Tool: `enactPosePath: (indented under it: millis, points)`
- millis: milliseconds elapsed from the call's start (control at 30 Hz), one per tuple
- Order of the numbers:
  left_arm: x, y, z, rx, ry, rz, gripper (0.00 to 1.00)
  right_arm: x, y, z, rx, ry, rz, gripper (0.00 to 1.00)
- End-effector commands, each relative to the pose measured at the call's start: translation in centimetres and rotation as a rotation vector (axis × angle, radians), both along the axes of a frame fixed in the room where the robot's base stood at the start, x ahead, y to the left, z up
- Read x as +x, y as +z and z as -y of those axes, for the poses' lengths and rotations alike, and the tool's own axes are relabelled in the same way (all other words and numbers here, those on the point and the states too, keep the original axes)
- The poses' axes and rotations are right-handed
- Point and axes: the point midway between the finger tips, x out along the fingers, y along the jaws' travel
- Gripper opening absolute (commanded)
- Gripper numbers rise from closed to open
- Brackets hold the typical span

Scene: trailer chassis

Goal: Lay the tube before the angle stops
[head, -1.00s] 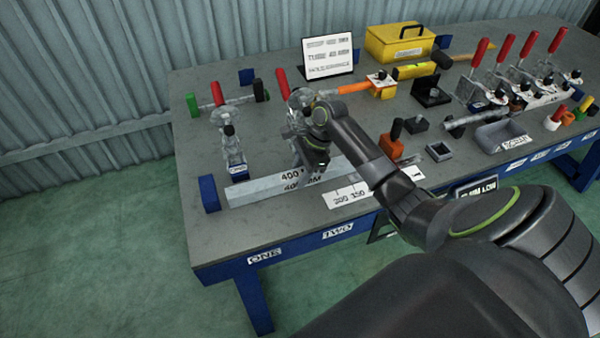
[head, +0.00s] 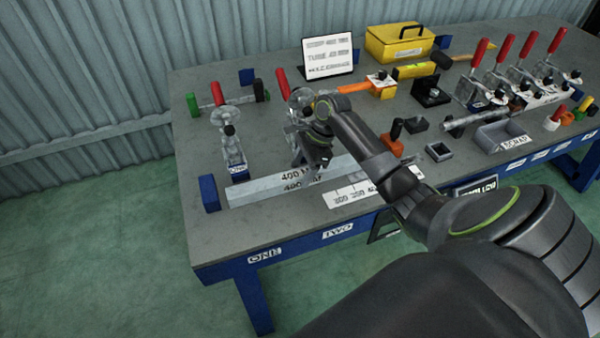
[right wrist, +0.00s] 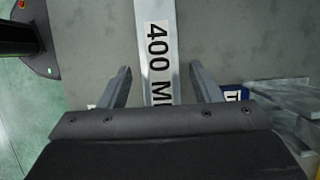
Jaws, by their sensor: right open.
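The tube (head: 250,190) is a long light-grey square bar with a "400 MM" label. It lies along the front of the bench, its left end close to a blue stop block (head: 209,193). My right gripper (head: 312,172) is open over the tube's middle. In the right wrist view the tube (right wrist: 157,18) runs between the two spread fingers (right wrist: 161,72), with gaps on both sides. I cannot tell how far above it the fingertips are. The arm hides part of the tube's right portion. My left gripper is not in view.
Red-handled clamps stand behind the tube, one at left (head: 233,150). The front left bench surface is clear.

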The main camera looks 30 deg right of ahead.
Motion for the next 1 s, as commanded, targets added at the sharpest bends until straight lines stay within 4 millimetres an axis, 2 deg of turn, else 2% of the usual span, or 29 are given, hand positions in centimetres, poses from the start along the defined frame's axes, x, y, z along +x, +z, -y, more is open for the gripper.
enactPosePath:
  millis: [300, 500, 667, 1000]
  points:
    - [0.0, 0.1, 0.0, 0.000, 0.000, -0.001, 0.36, -0.5, 6.4, 2.7, -0.004, 0.000, 0.004, 0.58]
    - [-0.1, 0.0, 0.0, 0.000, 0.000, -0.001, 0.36, -0.8, 9.0, 3.6, -0.002, 0.000, 0.003, 0.58]
    - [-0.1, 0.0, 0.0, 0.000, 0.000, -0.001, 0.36, -0.9, 9.7, 3.9, 0.000, 0.001, 0.000, 0.58]
    - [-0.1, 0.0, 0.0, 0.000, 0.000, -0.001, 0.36, -0.9, 9.7, 3.9, 0.001, 0.001, 0.001, 0.58]
